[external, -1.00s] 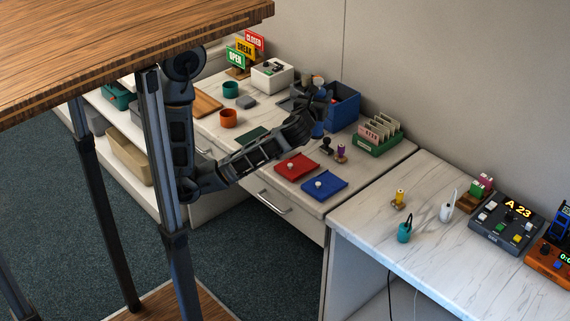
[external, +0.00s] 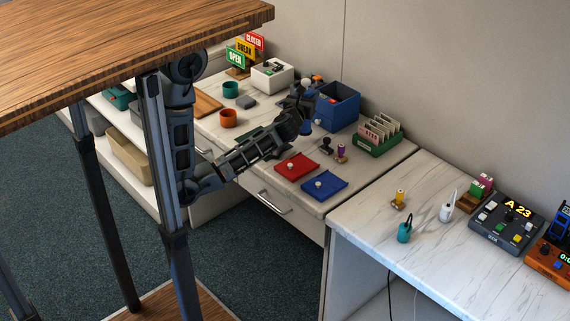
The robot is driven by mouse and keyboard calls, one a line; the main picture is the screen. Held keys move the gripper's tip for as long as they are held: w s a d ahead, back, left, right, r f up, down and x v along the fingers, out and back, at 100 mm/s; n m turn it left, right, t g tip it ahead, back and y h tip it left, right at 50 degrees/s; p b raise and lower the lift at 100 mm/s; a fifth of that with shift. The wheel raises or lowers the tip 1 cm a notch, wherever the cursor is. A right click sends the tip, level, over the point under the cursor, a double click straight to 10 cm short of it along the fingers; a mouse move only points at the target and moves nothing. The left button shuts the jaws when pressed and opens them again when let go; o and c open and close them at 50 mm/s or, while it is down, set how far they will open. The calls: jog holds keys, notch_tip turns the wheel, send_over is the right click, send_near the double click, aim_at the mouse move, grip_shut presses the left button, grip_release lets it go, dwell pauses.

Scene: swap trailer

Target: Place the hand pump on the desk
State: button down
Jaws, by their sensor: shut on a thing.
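My arm reaches over the white desk (external: 262,110), and my gripper (external: 311,90) is beside the open blue bin (external: 345,105). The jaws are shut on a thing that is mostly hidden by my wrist. A small orange part (external: 318,78) shows just above the gripper; I cannot tell whether it belongs to the held thing. I cannot clearly make out the hand pump's shape. A small pale ball (external: 318,122) and some blue show below my wrist; what they belong to is unclear.
A red tray (external: 296,166) and a blue tray (external: 324,186) lie near the front edge. A dark stamp (external: 326,146) and green card holder (external: 376,137) stand to the right. Cups (external: 228,118) and a white box (external: 272,76) stand left. A wooden tabletop (external: 130,45) is in the foreground.

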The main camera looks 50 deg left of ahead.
jog(key=shift+f+b, duration=0.45)
jog(key=shift+f, duration=1.6)
jog(key=shift+c, duration=2.4)
grip_release()
jog(key=v, duration=1.2)
jog(key=shift+b, duration=0.45)
